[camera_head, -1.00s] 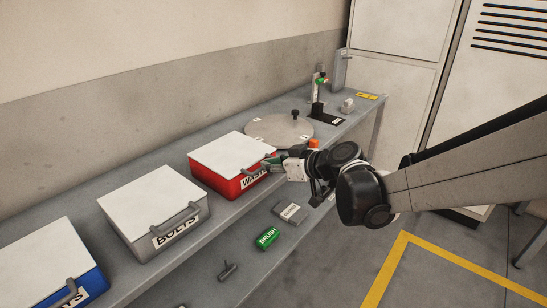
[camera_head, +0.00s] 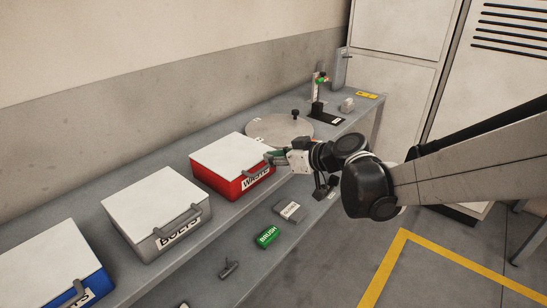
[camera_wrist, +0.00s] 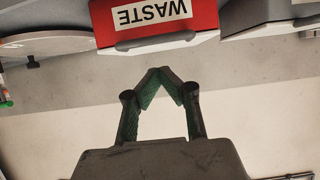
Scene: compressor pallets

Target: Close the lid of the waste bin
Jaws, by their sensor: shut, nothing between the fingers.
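The waste bin (camera_head: 215,181) is red with a white "WASTE" label and stands on the grey bench. Its white lid (camera_head: 232,153) lies flat over the box and looks closed. In the wrist view the red front (camera_wrist: 205,14) is upside down at the top, with a grey handle (camera_wrist: 155,43) along its edge. My gripper (camera_head: 270,160) is at the bin's right front corner and partly covers it in the head view. In the wrist view my gripper's green-padded fingers (camera_wrist: 160,74) meet at the tips, empty, with a visible gap to the handle.
A grey bolts bin (camera_head: 155,215) and a blue bin (camera_head: 60,270) stand to the left. A round grey plate (camera_head: 280,131) with a knob lies behind my gripper.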

